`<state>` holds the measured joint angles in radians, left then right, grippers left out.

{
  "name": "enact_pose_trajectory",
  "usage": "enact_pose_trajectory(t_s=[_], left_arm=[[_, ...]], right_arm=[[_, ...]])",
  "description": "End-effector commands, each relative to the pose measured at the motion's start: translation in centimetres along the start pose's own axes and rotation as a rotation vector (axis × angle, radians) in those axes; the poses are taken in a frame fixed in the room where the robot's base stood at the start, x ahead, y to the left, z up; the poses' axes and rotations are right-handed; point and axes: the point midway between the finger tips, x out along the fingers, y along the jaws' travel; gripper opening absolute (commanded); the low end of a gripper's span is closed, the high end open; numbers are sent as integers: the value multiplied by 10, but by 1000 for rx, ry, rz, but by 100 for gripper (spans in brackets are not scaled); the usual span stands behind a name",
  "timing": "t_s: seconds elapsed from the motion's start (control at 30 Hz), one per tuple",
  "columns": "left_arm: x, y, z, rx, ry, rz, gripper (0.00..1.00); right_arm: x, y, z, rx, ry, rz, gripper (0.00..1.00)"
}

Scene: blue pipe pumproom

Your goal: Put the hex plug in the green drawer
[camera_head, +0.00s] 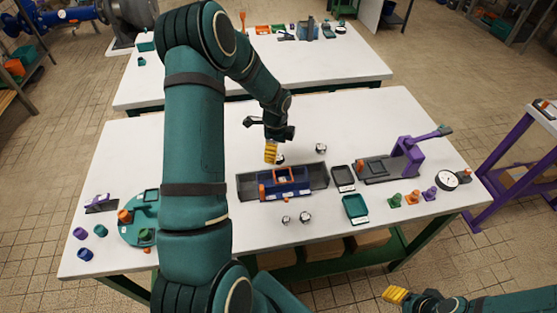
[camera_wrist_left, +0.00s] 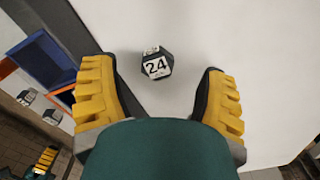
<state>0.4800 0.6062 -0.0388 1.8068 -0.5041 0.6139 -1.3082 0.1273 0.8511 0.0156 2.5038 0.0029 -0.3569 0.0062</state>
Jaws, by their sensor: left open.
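A dark hex plug with a white face marked 24 (camera_wrist_left: 156,64) lies on the white table, between and just beyond my left fingertips in the left wrist view. My left gripper (camera_head: 271,153) is open and empty above the table, behind the blue toolbox; its yellow fingers frame the plug in the left wrist view.
A blue toolbox with an orange handle (camera_head: 285,183) sits in a dark tray. Other small plugs lie nearby, one behind (camera_head: 321,148) and two in front (camera_head: 305,217). A black tray (camera_head: 343,178) and a purple fixture (camera_head: 405,158) stand to the right.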

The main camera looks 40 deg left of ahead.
Motion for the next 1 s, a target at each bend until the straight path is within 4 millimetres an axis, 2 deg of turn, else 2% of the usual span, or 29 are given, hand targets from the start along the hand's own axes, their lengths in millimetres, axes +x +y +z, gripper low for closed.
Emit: enact_pose_trajectory(t_s=[0.23,0.5,0.53,0.73,1.0], left_arm=[[37,2,-2,1,0,2,73],[41,2,-2,0,0,0,73],[41,2,-2,0,0,0,71],[41,2,-2,0,0,0,1],[41,2,-2,0,0,0,0]], right_arm=[[7,3,3,-2,-6,-1,47],[7,3,3,-2,-7,-1,47],[7,3,3,-2,-7,-1,47],[7,3,3,-2,-7,-1,47],[7,3,3,-2,-7,-1,47]])
